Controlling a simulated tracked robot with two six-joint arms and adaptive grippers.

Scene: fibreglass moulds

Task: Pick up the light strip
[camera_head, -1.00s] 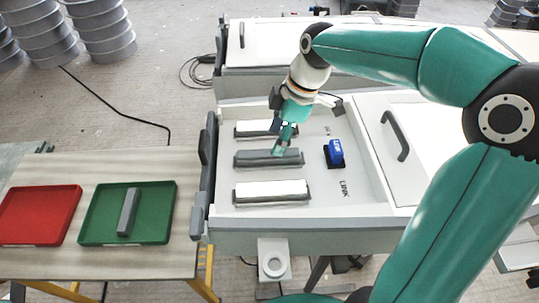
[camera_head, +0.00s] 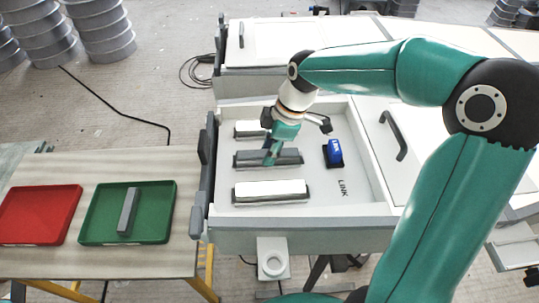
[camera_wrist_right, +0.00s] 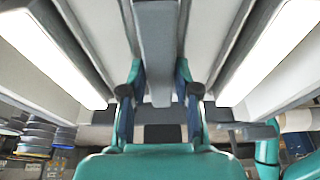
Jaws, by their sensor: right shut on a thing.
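Three light strips lie in the white mould box (camera_head: 365,190). The far strip (camera_head: 247,128) and the near strip (camera_head: 270,190) are bright white. The middle strip (camera_head: 291,156) is grey and unlit. My right gripper (camera_head: 270,157) is at the middle strip and points down onto it. In the right wrist view, the grey strip (camera_wrist_right: 157,35) runs between its two fingers (camera_wrist_right: 159,85), which are shut on it. The strip still appears to lie in its dark holder. My left gripper is not in view.
On the table at left, a green tray (camera_head: 160,215) holds another grey strip (camera_head: 128,210), beside an empty red tray (camera_head: 40,214). A raised grey edge (camera_head: 205,165) bounds the box's left side.

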